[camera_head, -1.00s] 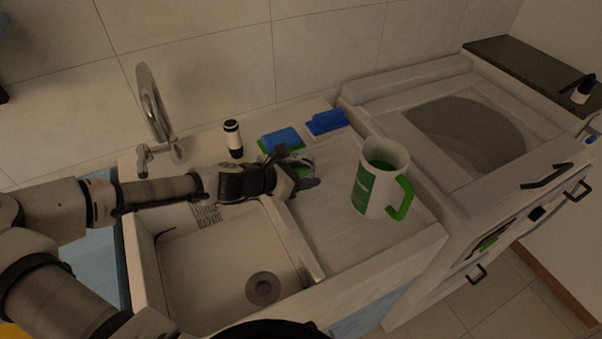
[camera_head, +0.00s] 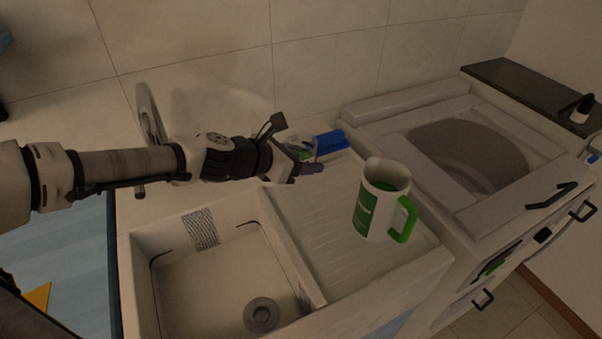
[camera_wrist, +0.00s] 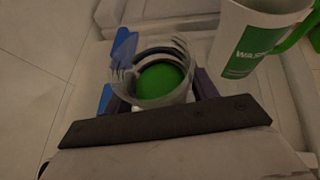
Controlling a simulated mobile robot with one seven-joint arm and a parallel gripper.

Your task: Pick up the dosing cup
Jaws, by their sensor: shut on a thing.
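The dosing cup (camera_wrist: 152,72) is a clear ribbed cup with a green inside bottom, seen from above in the wrist view. My gripper (camera_wrist: 162,98) is shut on it, with one dark finger on each side of its wall. In the head view the cup (camera_head: 300,144) shows only in part behind my gripper (camera_head: 306,167), above the back of the sink counter. I cannot tell how far it is above the counter.
A white jug with a green handle (camera_head: 372,213) stands on the ribbed drainboard to the right. A blue object (camera_head: 331,141) lies behind the cup. The sink basin (camera_head: 215,282) is open in front.

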